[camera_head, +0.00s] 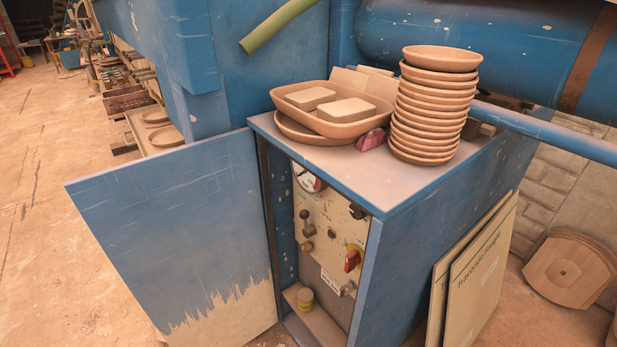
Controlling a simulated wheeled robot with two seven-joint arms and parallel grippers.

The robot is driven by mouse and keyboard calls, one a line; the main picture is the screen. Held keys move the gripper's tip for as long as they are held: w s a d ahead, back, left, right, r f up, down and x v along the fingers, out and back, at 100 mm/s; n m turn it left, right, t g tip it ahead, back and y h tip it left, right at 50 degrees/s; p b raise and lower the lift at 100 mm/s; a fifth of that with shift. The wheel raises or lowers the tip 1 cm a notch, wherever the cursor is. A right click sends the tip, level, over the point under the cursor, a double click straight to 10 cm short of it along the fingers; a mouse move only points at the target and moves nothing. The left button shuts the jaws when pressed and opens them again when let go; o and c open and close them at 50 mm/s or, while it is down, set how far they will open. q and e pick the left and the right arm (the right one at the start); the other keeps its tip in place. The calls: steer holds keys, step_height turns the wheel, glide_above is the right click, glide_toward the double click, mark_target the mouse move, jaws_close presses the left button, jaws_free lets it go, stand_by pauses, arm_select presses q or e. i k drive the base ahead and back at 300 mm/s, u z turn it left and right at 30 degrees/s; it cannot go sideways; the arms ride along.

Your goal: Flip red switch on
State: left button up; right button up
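The red switch (352,261) is a small red rotary handle on the right side of a beige control panel (330,228). The panel sits inside the open blue cabinet (385,262). The cabinet's blue door (172,240) stands swung open to the left. The switch is in clear view, but its on or off setting is too small to read. Neither of my grippers shows in the head view.
Stacked clay bowls (432,110) and a clay tray (335,109) with blocks stand on the cabinet top. Boards (478,268) lean on its right side. A small tin (305,299) sits on the ledge below the panel. Floor (50,190) at left is clear.

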mark_target(352, 260)
steer(key=u, duration=2.5)
steer(key=i, duration=1.75)
steer(key=z, duration=3.05)
